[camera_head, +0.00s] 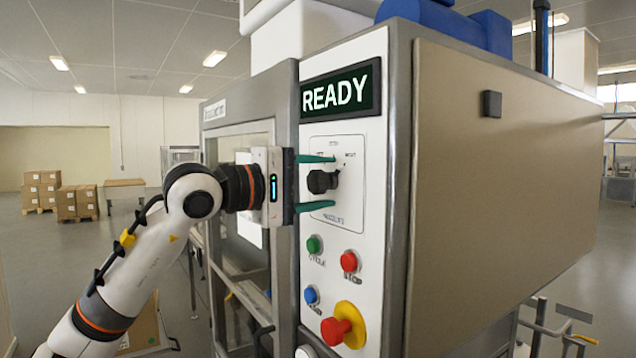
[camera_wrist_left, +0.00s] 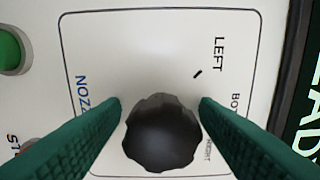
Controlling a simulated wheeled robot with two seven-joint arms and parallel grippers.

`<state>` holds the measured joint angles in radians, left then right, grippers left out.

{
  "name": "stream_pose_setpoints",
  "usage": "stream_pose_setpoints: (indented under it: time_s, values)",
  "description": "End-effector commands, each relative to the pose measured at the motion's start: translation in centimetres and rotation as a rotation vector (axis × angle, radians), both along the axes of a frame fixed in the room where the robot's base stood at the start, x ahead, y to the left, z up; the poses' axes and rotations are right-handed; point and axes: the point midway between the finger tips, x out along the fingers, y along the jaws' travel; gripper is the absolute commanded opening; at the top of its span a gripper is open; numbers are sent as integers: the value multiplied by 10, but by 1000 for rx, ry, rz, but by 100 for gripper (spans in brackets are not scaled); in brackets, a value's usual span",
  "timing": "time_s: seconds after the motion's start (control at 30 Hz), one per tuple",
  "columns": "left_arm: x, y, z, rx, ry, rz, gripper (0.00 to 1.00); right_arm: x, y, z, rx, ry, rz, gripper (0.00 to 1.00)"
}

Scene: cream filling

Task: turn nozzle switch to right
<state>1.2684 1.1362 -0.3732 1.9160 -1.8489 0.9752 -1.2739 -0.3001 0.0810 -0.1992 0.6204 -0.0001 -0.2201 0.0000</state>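The nozzle switch (camera_head: 322,181) is a black knob on the white control panel, inside a thin outlined label plate. In the left wrist view the knob (camera_wrist_left: 162,133) is round with a scalloped edge, and a short black mark sits on the plate near the word LEFT. My left gripper (camera_head: 318,182) is open, with its green fingers above and below the knob. In the left wrist view its fingertips (camera_wrist_left: 160,103) lie on either side of the knob, with small gaps visible. The direction the knob points is unclear. My right gripper is not in view.
A READY display (camera_head: 341,90) is above the switch. Below it are a green button (camera_head: 313,244), a red button (camera_head: 349,261), a blue button (camera_head: 311,296) and a red emergency knob (camera_head: 336,330) on yellow. A framed glass door (camera_head: 240,190) is left of the panel.

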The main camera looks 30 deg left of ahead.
Motion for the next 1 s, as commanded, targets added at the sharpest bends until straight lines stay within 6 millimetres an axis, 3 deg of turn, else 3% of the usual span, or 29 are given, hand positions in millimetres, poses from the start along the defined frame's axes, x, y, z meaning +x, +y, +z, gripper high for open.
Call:
stream_pose_setpoints:
  time_s: [0.27, 0.7, 1.0]
  values:
    - [-6, 3, -1, -2, -1, 1, 56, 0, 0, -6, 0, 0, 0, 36]
    - [-86, 36, -3, 0, -5, 4, 56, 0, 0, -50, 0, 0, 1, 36]
    - [-111, 46, 0, 0, 0, 1, 56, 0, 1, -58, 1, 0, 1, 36]
